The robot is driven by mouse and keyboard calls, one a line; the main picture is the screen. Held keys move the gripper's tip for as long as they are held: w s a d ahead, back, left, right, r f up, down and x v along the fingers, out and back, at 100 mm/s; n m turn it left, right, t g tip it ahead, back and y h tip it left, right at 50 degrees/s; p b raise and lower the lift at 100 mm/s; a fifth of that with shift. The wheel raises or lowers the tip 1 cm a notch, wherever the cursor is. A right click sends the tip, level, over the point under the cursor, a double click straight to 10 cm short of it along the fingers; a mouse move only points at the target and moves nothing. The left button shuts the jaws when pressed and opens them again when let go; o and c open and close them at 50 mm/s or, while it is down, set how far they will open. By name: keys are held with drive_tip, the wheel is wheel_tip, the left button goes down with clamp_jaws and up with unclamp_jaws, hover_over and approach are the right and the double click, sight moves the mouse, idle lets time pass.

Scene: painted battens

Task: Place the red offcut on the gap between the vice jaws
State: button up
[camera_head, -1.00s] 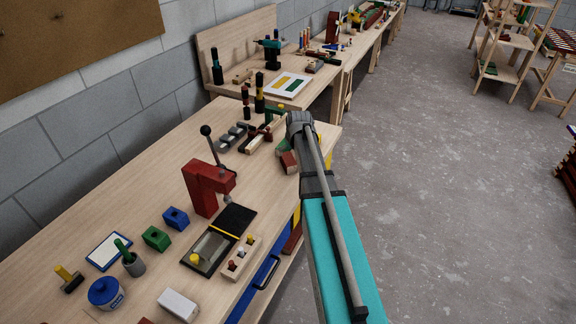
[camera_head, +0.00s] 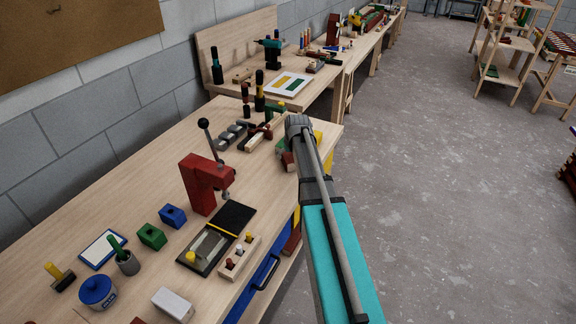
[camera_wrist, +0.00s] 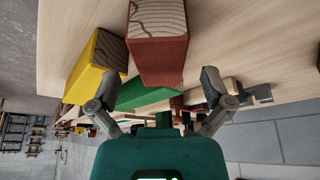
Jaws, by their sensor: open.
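A red offcut (camera_wrist: 158,55) with a pale wood-grain end fills the upper middle of the wrist view. In the head view it shows as a small dark red piece (camera_head: 288,161) by the bench's right edge, partly hidden by my arm. My gripper (camera_wrist: 157,96) is open and empty, its fingers spread toward either side of the offcut; the offcut appears beyond the fingertips. A yellow block (camera_wrist: 97,66) stands close to the left finger. A green block (camera_wrist: 145,94) lies behind the offcut. I cannot make out the vice jaws or their gap with certainty.
A red press (camera_head: 202,184) with a lever stands on the bench. Grey blocks (camera_head: 230,136) and dark pieces lie behind the offcut. A blue pot (camera_head: 97,291), small blocks and a peg holder (camera_head: 240,257) occupy the front. Bare bench top lies left of the press.

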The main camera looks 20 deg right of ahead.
drive_tip(key=shift+w+f, duration=0.1)
drive_tip(key=shift+f, duration=0.1)
idle(0.5)
drive_tip(key=c, duration=1.3)
drive_tip(key=shift+r, duration=0.15)
drive_tip(key=shift+r+p, duration=0.95)
drive_tip(key=shift+p, duration=0.05)
drive_tip(key=shift+s+d+r+p, duration=2.45)
drive_tip(key=shift+d+r+p, duration=0.1)
drive_tip(key=shift+r+p, duration=0.2)
drive_tip(key=shift+s+d+r+p, duration=2.4)
drive_tip(key=shift+d+r+p, duration=0.15)
drive_tip(key=shift+r+p, duration=0.15)
